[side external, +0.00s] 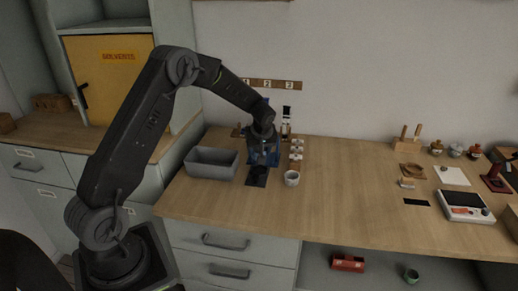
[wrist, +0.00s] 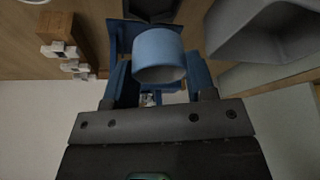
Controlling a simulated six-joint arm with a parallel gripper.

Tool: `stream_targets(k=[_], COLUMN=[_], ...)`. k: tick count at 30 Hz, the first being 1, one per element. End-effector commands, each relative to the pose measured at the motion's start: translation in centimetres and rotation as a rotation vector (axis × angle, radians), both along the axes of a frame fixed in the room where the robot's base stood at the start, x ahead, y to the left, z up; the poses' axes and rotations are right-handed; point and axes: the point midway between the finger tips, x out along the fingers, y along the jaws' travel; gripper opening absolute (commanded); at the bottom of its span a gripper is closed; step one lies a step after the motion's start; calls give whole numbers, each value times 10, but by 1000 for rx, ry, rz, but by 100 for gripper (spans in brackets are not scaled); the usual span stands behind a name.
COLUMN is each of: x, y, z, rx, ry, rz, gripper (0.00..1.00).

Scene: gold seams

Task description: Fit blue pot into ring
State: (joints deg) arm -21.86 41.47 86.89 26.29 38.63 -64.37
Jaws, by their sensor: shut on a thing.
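The blue pot (wrist: 159,55) is a short light-blue cylinder in the middle of the wrist view. My gripper (wrist: 159,72) is shut on it, with a dark-blue finger on either side. In the side view my gripper (side external: 263,153) points down above a black mat (side external: 257,177) at the back left of the bench. There the pot is hard to tell from the blue fingers. A brown ring-shaped piece (side external: 411,170) lies far to the right on the bench. I cannot tell whether it is the task's ring.
A grey bin (side external: 211,163) stands just left of my gripper. A white cup (side external: 292,178) and a wooden rack with small white pieces (side external: 296,155) stand close on the right. The middle of the bench (side external: 345,185) is clear. A white device (side external: 465,206) stands at right.

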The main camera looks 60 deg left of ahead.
Motion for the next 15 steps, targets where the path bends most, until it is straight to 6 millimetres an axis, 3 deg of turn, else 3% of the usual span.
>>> stream_targets(k=[15], x=[0], y=[-1], z=[-35], rx=[-1], ry=[0], rz=[0], gripper=[29])
